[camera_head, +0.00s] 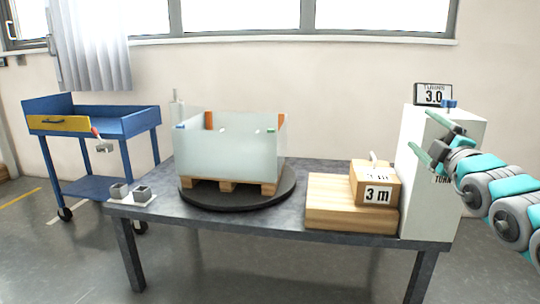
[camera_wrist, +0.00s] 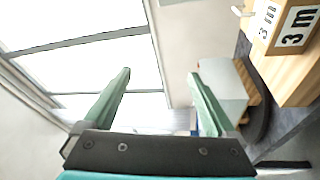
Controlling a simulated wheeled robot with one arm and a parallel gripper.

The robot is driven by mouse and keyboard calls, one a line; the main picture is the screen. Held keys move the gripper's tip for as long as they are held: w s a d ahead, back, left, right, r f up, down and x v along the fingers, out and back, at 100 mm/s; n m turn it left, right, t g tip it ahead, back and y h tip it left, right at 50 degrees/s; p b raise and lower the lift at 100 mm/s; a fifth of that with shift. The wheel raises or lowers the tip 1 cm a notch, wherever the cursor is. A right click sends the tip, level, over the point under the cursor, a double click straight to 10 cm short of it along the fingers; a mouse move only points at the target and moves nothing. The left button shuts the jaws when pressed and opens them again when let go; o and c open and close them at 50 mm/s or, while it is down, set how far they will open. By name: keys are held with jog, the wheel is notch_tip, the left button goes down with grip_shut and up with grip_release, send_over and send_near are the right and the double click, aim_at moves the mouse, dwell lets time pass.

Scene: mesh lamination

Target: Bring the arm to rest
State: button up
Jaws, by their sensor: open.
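My arm (camera_head: 490,185) reaches in from the right side of the head view. My gripper (camera_head: 424,138) is raised at the right end of the table, in front of the white box-shaped cabinet (camera_head: 415,195). In the wrist view my gripper (camera_wrist: 162,88) shows two green fingers spread well apart with nothing between them. Past the fingers are the window and wall. I cannot tell from these frames whether the gripper touches the cabinet.
A dark table (camera_head: 280,222) carries a black turntable (camera_head: 235,203) with a pallet (camera_head: 228,186) and translucent box (camera_head: 230,155). Wooden blocks (camera_head: 345,217), one marked "3 m", sit beside the cabinet. A blue cart (camera_head: 92,190) stands left.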

jog(key=s+a+r+n+g+y+p, duration=0.15)
jog(key=a+n+y, duration=0.35)
jog(key=a+n, duration=0.65)
jog(key=s+a+r+n+g+y, duration=0.15)
jog(key=a+n+y, duration=0.35)
jog(key=a+n, duration=0.6)
jog(key=s+a+f+n+g+y+p, duration=0.1)
jog(key=s+a+f+n+g, duration=0.45)
jog(key=a+n, duration=0.3)
jog(key=s+a+f+n+g+y+p, duration=0.1)
jog(key=s+a+f+n+g, duration=0.35)
jog(key=a+f+n, duration=0.35)
jog(key=s+f+n+g+h+p, duration=0.1)
jog(key=s+f+n+g+h, duration=0.35)
jog(key=s+f+n, duration=0.65)
jog(key=s+d+f+n+g+h, duration=0.2)
jog(key=s+d+f+n+h, duration=0.1)
jog(key=s+d, duration=0.4)
jog(key=s+d+f+n+g+h+p, duration=0.1)
jog(key=s+d+f+n+g+h, duration=0.1)
jog(key=s+d, duration=0.5)
jog(key=shift+d+f+n+h, duration=0.65)
jog(key=shift+f+n+h, duration=0.2)
jog(key=shift+h, duration=0.2)
